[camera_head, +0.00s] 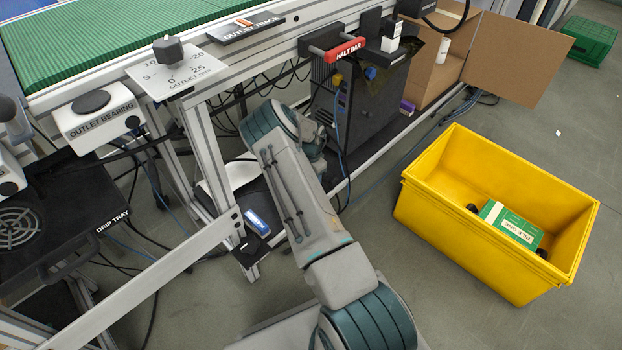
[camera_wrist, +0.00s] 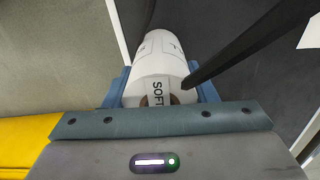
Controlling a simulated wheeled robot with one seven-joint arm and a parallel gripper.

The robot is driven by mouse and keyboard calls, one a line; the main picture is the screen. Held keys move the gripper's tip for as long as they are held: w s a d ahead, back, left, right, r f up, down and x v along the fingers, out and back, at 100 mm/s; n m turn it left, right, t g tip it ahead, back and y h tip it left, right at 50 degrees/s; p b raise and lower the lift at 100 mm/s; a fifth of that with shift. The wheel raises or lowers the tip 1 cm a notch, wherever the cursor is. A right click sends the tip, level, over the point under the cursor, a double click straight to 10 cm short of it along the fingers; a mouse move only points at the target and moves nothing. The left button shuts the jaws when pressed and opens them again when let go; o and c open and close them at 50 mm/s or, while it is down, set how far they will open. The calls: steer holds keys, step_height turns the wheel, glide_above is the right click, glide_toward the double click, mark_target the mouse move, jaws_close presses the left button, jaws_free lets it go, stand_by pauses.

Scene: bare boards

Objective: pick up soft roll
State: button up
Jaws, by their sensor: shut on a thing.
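The soft roll (camera_wrist: 160,55) is a white cylinder with a "SOFT" label on its near end in the wrist view. My gripper (camera_wrist: 162,90) is shut on it, with a blue finger on each side of the roll. The roll points away from the gripper. Whether it touches any surface beneath cannot be told. In the head view my arm reaches in beside the conveyor frame, and neither the gripper nor the roll can be made out there.
A yellow bin (camera_head: 448,225) on the floor at right holds a green box (camera_head: 511,224) and dark items. A conveyor (camera_head: 110,35) and its frame stand at left, beside a drip tray (camera_head: 85,215). An open cardboard box (camera_head: 520,60) stands behind. A dark bar crosses near the roll.

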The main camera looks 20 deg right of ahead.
steer(key=r, duration=0.1)
steer(key=r+p, duration=0.1)
steer(key=r, duration=0.1)
steer(key=r+p, duration=0.1)
steer(key=shift+w+d+r, duration=0.2)
steer(key=shift+d+r, duration=0.1)
steer(key=shift+r, duration=0.05)
steer(key=w+d+r+p, duration=0.2)
steer(key=w+d+r, duration=0.4)
steer(key=w+d, duration=0.1)
steer(key=shift+w+d, duration=0.35)
steer(key=shift+d, duration=0.05)
steer(key=shift+r, duration=0.1)
